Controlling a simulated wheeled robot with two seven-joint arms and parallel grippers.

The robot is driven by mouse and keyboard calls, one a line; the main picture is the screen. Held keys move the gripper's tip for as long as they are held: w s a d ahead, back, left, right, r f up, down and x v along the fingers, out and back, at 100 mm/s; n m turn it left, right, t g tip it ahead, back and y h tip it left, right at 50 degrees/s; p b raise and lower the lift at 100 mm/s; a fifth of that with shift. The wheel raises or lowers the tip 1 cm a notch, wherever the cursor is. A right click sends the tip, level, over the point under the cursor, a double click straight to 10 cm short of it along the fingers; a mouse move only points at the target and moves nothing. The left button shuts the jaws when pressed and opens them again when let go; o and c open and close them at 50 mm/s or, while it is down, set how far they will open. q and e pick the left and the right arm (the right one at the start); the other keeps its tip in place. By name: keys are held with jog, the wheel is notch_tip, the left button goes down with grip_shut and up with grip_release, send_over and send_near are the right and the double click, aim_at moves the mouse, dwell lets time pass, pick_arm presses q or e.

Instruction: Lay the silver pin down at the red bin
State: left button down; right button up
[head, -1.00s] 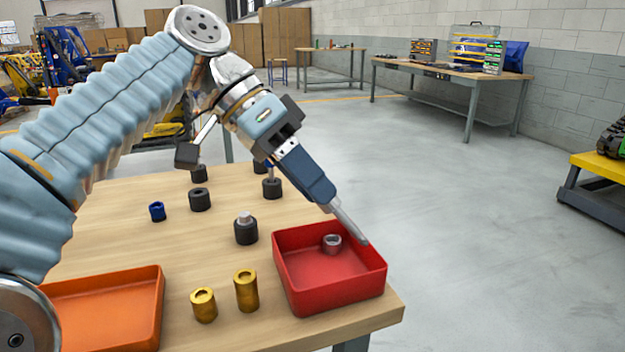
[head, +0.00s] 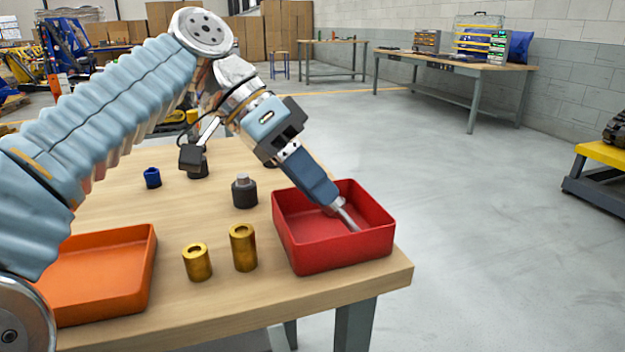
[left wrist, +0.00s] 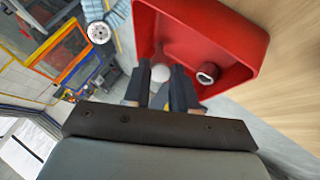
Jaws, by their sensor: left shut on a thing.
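The silver pin (head: 347,217) is held in my left gripper (head: 328,202), which is shut on it. The pin slants down to the right inside the red bin (head: 345,253), below the rim. I cannot tell whether its tip touches the floor. In the left wrist view the rounded pin end (left wrist: 160,73) shows between the fingers (left wrist: 174,88), with the red bin (left wrist: 240,38) around and behind it. A silver ring (left wrist: 207,73) lies in the bin there; in the head view the gripper hides it. My right gripper is not in view.
Two gold cylinders (head: 243,248) stand left of the red bin, and an orange tray (head: 150,275) lies further left. A black piece with a grey top (head: 244,192) and a blue ring (head: 152,178) stand behind. The table's right edge is close to the bin.

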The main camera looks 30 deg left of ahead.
pick_arm(q)
jog(key=c, duration=0.8)
grip_release()
jog(key=p+v, duration=0.8)
jog(key=v, duration=0.6)
jog(key=shift+d, duration=0.1)
jog(key=shift+f, duration=0.1)
